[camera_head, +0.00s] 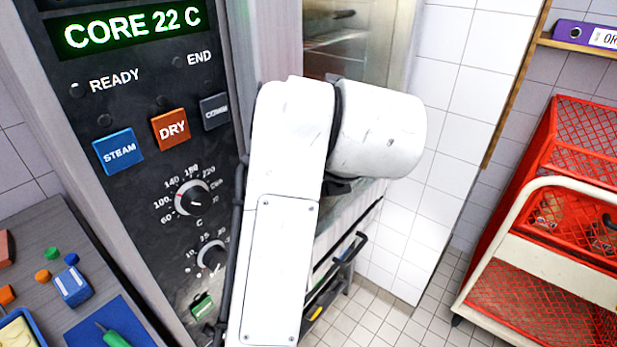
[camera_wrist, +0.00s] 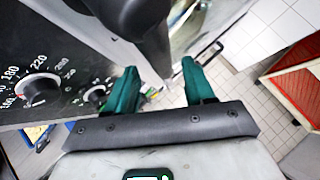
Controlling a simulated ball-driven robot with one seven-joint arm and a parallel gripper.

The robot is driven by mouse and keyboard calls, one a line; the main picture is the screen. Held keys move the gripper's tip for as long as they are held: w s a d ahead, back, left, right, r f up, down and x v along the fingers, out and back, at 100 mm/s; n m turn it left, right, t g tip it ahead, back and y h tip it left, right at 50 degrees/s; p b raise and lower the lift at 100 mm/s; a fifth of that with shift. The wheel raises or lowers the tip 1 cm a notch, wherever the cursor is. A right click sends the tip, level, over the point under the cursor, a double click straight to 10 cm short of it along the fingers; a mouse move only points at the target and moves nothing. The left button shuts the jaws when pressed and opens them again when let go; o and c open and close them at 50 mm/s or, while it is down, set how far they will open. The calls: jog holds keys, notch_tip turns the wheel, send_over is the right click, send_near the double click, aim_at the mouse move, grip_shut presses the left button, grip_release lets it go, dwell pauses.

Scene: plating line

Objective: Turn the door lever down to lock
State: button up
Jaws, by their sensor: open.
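In the wrist view my gripper (camera_wrist: 158,85) shows two green fingers, spread apart with nothing clearly held between them. A large dark rounded piece (camera_wrist: 135,25) sits close beyond the fingers at the top of that view; it looks like the door lever, but its full shape and angle cannot be told. In the head view my white arm covers the edge between the oven control panel (camera_head: 140,130) and the glass oven door (camera_head: 385,45), so my gripper and the lever are hidden there.
The panel carries STEAM (camera_head: 118,150) and DRY (camera_head: 170,129) buttons and dials (camera_head: 191,198). A grey counter (camera_head: 35,240) with small coloured items is at lower left. A trolley with red crates (camera_head: 545,285) stands right. Tiled floor between is clear.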

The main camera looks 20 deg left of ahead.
jog(key=b+v, duration=0.1)
jog(key=v, duration=0.5)
jog(key=shift+s, duration=0.15)
jog(key=shift+d+r, duration=0.1)
jog(key=w+d+f+n+h, duration=0.2)
jog(key=d+f+n+h, duration=0.35)
jog(key=d+f, duration=0.85)
jog(key=s+d+f+n+g+b, duration=0.1)
jog(key=s+d+f+n, duration=0.2)
jog(key=d+f+n, duration=0.3)
jog(key=s+d+f+n+g, duration=0.1)
jog(key=s+d+f+n, duration=0.25)
jog(key=d+f, duration=0.45)
jog(key=s+d+f+n+g, duration=0.1)
jog(key=s+d+f+n, duration=0.2)
jog(key=s, duration=0.5)
jog(key=s+d+f+n+g, duration=0.2)
jog(key=s+f+n, duration=0.3)
jog(key=s+f, duration=0.3)
jog(key=s+d+f+n+g+b, duration=0.1)
jog(key=s+d+f+n, duration=0.4)
jog(key=s, duration=0.4)
jog(key=shift+f, duration=0.4)
jog(key=shift+s, duration=0.1)
